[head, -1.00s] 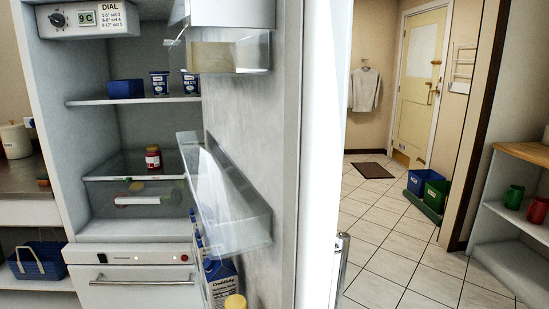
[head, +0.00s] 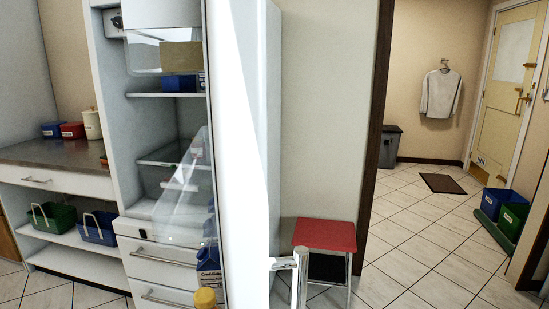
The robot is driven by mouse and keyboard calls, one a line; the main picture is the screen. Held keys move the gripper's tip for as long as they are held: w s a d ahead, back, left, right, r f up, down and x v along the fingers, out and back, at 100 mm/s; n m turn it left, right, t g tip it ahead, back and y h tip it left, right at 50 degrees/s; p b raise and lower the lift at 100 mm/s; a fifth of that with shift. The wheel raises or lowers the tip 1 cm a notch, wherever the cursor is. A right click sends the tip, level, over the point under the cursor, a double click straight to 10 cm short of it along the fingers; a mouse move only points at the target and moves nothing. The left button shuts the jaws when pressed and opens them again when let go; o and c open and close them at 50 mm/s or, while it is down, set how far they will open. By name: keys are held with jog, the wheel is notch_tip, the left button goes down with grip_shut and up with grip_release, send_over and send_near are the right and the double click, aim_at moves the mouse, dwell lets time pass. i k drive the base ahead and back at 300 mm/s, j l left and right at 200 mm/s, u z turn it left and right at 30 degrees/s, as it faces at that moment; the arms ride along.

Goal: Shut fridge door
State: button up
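The fridge door (head: 238,150) stands open in the head view, seen nearly edge-on with its bright white edge toward me. Its clear inner bins (head: 185,200) face left, toward the fridge compartment. A metal bar handle (head: 301,275) sticks out to the right of the door edge, low in the picture. The open fridge (head: 143,120) is behind the door to the left, with shelves inside partly hidden by the door and bins. A carton (head: 209,278) and a yellow-capped container (head: 205,298) sit low in the door. My gripper is not in view.
A counter (head: 55,155) with baskets below is at left. Tiled floor (head: 410,230) is open at right, toward the far door (head: 508,90) and crates (head: 502,207).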

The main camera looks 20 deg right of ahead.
aim_at(232, 33)
jog(key=l, duration=0.4)
jog(key=k+l, duration=0.1)
jog(key=l, duration=0.3)
jog(key=k+l+z, duration=0.25)
jog(key=k+l, duration=0.1)
